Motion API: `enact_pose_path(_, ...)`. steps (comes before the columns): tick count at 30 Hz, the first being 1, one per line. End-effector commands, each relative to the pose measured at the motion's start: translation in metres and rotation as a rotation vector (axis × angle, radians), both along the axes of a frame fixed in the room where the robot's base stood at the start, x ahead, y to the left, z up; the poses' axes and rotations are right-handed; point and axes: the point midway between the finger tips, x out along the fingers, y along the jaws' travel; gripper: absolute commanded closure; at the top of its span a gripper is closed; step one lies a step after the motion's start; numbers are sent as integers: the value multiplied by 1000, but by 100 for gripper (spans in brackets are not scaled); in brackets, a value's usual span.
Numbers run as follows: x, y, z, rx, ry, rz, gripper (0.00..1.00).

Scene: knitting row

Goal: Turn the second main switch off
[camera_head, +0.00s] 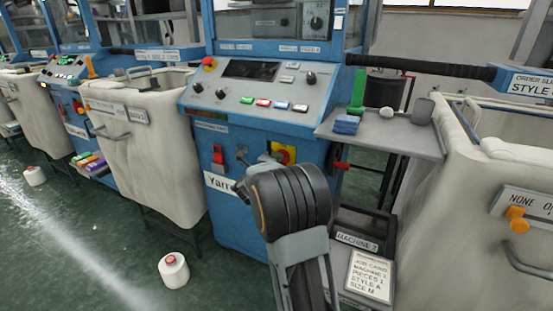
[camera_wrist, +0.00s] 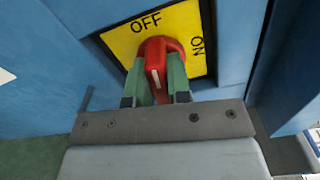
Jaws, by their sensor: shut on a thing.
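The main switch is a red rotary knob (camera_wrist: 157,52) on a yellow plate (camera_wrist: 118,40) on a blue machine. The plate reads OFF at the top and ON at the right in the wrist view. My gripper (camera_wrist: 158,80) is shut on the knob, with a green finger on each side of its handle. The handle runs roughly up and down in that view, roughly in line with OFF; its exact angle is hard to tell. In the head view the yellow plate (camera_head: 288,151) shows beside my arm, which hides much of the switch.
A red switch (camera_head: 217,155) is left of the plate on the same machine (camera_head: 235,135). A grey shelf (camera_head: 410,143) with small items juts out at right. Cream bins (camera_head: 160,160) stand on both sides. A yarn cone (camera_head: 173,270) stands on the green floor.

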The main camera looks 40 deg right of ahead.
Motion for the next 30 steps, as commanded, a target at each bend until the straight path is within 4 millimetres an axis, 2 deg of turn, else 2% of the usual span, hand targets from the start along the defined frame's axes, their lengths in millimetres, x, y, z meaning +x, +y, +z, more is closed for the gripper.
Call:
enact_pose_path(12, 1, 0, 0, -76, 142, 1, 100)
enact_pose_path(29, 1, 0, -1, -88, 162, 2, 100)
enact_pose_path(30, 1, 0, -1, -88, 162, 2, 78)
